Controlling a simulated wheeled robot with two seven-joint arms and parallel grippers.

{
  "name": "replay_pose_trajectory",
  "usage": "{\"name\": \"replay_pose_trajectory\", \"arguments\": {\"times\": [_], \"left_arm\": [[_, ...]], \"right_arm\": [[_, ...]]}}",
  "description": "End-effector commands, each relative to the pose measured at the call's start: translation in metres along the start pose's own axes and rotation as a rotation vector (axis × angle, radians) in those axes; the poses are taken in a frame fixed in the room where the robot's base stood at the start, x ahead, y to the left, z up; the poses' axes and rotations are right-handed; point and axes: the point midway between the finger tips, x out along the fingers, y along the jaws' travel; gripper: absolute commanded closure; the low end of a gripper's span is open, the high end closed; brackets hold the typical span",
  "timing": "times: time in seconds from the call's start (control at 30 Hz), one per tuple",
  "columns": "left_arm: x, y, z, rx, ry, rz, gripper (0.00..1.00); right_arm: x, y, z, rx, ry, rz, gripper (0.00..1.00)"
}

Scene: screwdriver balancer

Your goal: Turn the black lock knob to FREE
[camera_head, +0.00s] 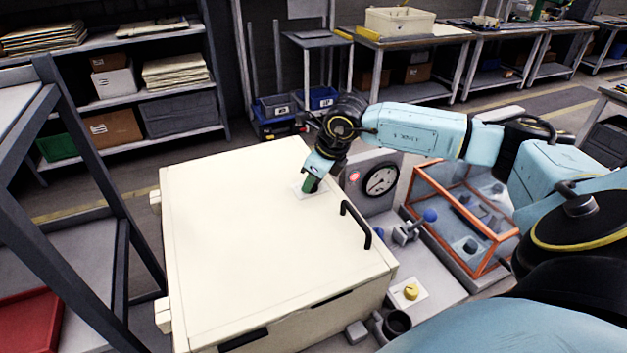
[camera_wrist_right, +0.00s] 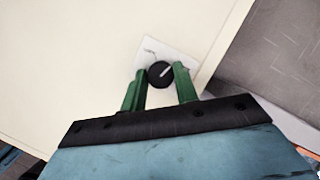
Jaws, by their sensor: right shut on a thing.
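The black lock knob (camera_wrist_right: 160,73) sits on a small white plate (camera_wrist_right: 150,49) near a corner of the cream cabinet top. It is round with a pale pointer line. The line slants up to the right in the right wrist view. The plate's markings are too small to read. My right gripper (camera_wrist_right: 161,78) has its green fingers on both sides of the knob and is shut on it. In the head view the right gripper (camera_head: 310,184) points down at the plate (camera_head: 303,191) and hides the knob. My left gripper is not in view.
A black handle (camera_head: 356,224) rises from the cream cabinet (camera_head: 260,240). Right of it are a gauge (camera_head: 381,180), a blue-knobbed lever (camera_head: 429,215), an orange-framed box (camera_head: 462,262) and a yellow knob (camera_head: 411,291). A dark rack (camera_head: 95,170) stands at left.

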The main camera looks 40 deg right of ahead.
Motion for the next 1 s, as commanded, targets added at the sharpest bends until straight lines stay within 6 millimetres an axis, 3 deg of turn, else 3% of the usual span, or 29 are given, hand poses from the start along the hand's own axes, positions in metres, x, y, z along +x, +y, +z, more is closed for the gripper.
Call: {"name": "replay_pose_trajectory", "arguments": {"times": [0.5,1.0], "left_arm": [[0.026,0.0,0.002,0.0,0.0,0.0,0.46],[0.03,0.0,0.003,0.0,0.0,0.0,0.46]], "right_arm": [[0.001,0.002,0.001,0.349,0.017,-0.146,0.93],[0.0,0.002,0.002,0.436,0.024,-0.182,0.93]]}}
